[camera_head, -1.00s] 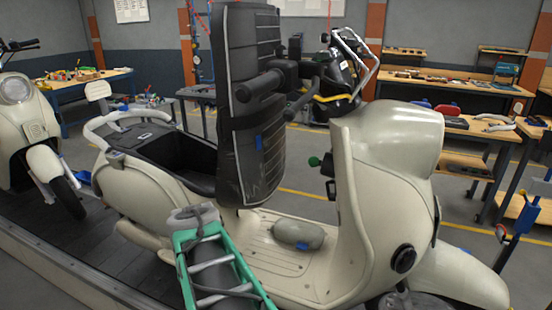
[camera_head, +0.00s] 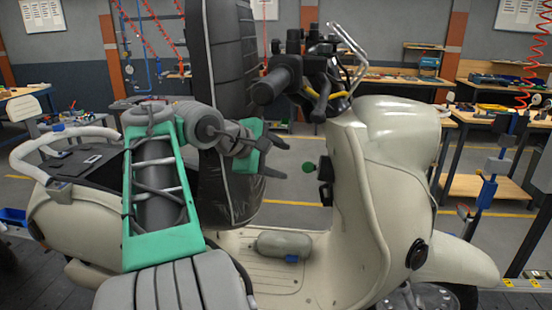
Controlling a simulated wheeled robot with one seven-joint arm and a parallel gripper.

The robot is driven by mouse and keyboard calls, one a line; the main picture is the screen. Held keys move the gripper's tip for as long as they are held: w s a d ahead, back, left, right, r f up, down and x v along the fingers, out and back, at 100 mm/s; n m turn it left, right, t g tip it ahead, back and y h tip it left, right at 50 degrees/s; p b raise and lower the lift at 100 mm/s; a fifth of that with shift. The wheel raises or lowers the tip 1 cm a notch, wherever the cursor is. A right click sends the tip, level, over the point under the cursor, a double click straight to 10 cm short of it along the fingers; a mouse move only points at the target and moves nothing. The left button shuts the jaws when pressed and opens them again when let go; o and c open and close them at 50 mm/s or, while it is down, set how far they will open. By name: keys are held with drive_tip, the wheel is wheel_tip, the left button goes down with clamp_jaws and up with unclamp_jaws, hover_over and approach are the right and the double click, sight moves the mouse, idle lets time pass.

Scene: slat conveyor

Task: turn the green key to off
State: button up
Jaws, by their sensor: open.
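The green key (camera_head: 309,167) is a small round green knob on the inner side of the cream scooter's (camera_head: 375,190) front shield. It sticks out to the left from a dark lock housing (camera_head: 325,172). My gripper (camera_head: 279,157) is open, with dark fingers pointing right. In the picture its fingertips lie a short way left of the key, with a gap between them. Nothing shows between the fingers. The key's exact turn angle is too small to tell.
The raised black seat (camera_head: 232,60) stands upright behind my wrist. The handlebar grip (camera_head: 272,85) and brake lever hang above my gripper. A grey-green canister (camera_head: 285,245) lies on the footboard below. The space just left of the key looks clear.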

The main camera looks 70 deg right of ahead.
sight(307, 168)
drive_tip(key=s+d+f+n, duration=0.1)
drive_tip(key=d, duration=0.1)
drive_tip(key=s+d+f+n, duration=0.1)
drive_tip(key=s+d, duration=0.1)
drive_tip(key=s+d+f+n+b, duration=0.1)
drive_tip(key=d+f, duration=0.1)
drive_tip(key=shift+s+d+n, duration=0.25)
drive_tip(key=shift+d+n, duration=0.05)
drive_tip(key=shift+f, duration=0.1)
clamp_jaws()
drive_tip(key=c, duration=0.6)
unclamp_jaws()
clamp_jaws()
